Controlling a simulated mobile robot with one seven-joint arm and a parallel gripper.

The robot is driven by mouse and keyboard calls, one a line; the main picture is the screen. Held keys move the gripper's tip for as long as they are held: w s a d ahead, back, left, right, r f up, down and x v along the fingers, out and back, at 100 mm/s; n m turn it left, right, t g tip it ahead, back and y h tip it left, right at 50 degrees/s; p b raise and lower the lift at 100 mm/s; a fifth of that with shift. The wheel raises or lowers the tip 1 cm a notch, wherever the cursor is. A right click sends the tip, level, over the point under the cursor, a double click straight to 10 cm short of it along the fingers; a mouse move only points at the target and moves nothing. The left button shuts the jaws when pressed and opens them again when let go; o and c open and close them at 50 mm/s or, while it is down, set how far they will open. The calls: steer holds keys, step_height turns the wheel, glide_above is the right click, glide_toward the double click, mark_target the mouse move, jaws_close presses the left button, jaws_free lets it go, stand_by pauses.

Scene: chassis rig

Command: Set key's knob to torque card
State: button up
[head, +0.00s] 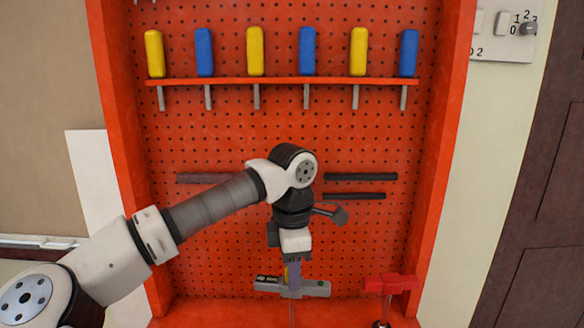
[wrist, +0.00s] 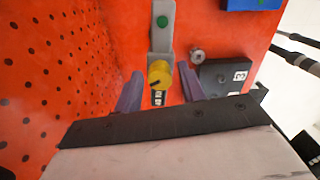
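My gripper (wrist: 160,82) is open in the wrist view, its two purple fingers apart. A yellow knob (wrist: 159,73) with a black, lettered strip lies between them, with a gap visible on each side. A grey bar (wrist: 162,30) with a green dot extends beyond the knob. In the head view my gripper (head: 293,272) points down at a grey crossbar tool (head: 312,288), seemingly the key, with a black label at its left. The fingers partly hide it. A panel with digits 0 to 3 (head: 505,30) is at upper right; I cannot tell whether it is the torque card.
A red T-shaped tool (head: 392,283) stands to the right. A dark plate marked 3 (wrist: 225,75) and a round metal bolt (wrist: 197,56) sit beside the knob.

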steer(key=n+b, duration=0.1)
steer(key=n, duration=0.4)
steer(key=shift+f+n+b, duration=0.1)
steer(key=shift+n+b, duration=0.2)
steer(key=shift+b, duration=0.05)
steer(key=n+b, duration=0.1)
steer(key=n, duration=0.3)
steer(key=shift+n, duration=0.4)
steer(key=c, duration=0.6)
steer(key=shift+m+p, duration=0.4)
steer(key=shift+m, duration=0.6)
steer(key=o, duration=0.6)
